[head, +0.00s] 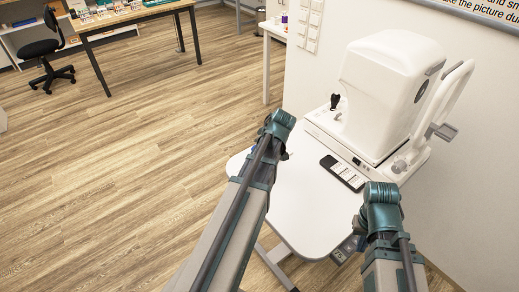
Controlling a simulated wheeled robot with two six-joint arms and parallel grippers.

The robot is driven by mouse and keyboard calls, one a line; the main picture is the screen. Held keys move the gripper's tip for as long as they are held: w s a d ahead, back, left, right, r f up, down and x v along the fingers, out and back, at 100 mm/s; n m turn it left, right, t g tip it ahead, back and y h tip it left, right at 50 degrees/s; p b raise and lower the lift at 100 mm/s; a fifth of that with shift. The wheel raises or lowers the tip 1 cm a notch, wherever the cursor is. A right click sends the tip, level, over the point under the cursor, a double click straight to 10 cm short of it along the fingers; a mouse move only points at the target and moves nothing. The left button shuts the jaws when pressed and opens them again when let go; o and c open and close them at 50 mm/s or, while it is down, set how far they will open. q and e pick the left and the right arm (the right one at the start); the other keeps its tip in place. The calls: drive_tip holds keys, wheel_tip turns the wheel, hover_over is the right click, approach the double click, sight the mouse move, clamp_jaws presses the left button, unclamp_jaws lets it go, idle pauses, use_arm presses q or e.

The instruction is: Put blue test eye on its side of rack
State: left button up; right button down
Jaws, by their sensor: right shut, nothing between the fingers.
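I cannot make out a blue test eye or its rack in the head view. My right gripper (349,246) is shut and empty, low at the front right edge of the white table, partly hidden by my right wrist. My left arm reaches up over the left part of the same table, and its wrist hides the fingers of my left gripper.
A white eye-test machine (390,85) stands on the white table (305,205) against the wall. A dark keypad-like device (343,173) lies before it. A wooden table (135,17) with small items and a black chair (47,47) stand far left. The wooden floor between is clear.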

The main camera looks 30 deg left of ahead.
use_arm(q)
drive_tip(key=shift+f, duration=0.2)
drive_tip(key=o, duration=1.1)
drive_tip(key=shift+c, duration=0.2)
drive_tip(key=p+v, duration=1.2)
drive_tip(key=v, duration=0.2)
